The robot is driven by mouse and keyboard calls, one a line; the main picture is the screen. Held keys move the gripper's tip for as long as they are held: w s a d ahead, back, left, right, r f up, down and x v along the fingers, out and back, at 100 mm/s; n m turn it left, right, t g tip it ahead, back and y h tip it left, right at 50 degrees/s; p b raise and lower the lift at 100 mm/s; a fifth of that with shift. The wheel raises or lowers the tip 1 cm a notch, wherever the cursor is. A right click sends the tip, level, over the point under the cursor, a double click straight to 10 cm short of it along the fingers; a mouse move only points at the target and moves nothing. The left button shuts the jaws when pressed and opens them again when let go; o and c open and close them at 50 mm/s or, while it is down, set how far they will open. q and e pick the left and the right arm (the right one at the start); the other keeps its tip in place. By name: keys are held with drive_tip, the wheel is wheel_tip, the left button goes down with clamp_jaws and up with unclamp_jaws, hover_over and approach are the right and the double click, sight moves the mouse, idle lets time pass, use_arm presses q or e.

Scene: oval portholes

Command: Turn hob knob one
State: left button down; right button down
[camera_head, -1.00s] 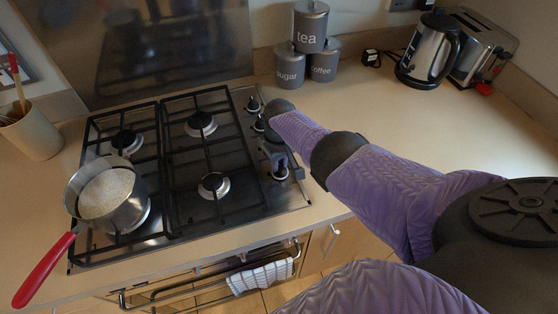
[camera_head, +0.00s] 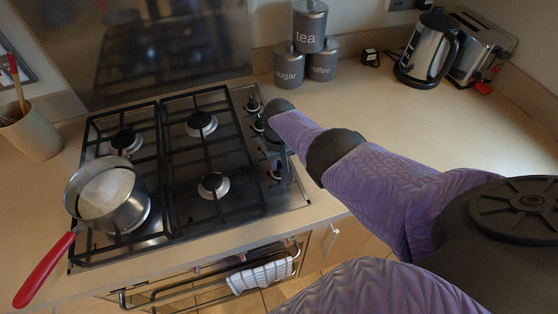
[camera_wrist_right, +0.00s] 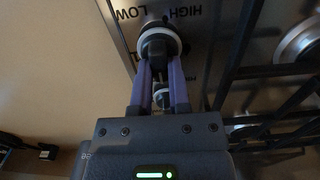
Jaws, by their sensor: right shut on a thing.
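The hob (camera_head: 190,170) has a column of dark knobs along its right side. My right gripper (camera_head: 280,170) reaches down over the front end of this column. In the right wrist view, its two purple fingers (camera_wrist_right: 159,62) are shut on a dark knob with a pale ring (camera_wrist_right: 158,38), beside the printed words HIGH and LOW. Another knob (camera_wrist_right: 165,97) shows between the fingers, closer to the gripper body. In the head view, the two rear knobs (camera_head: 253,104) stand clear, and the gripper partly hides the held one. My left gripper is out of view.
A steel saucepan (camera_head: 128,212) with a red handle stands on the front left burner, its handle over the counter edge. Tea, sugar and coffee tins (camera_head: 310,32), a kettle (camera_head: 424,55) and a toaster (camera_head: 478,50) stand behind. The counter right of the hob is mostly clear.

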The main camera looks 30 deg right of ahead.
sight(279, 164)
drive_tip(key=c, duration=0.6)
unclamp_jaws()
wheel_tip(279, 164, up, 10)
drive_tip(key=p, duration=0.7)
drive_tip(key=shift+p, duration=0.3)
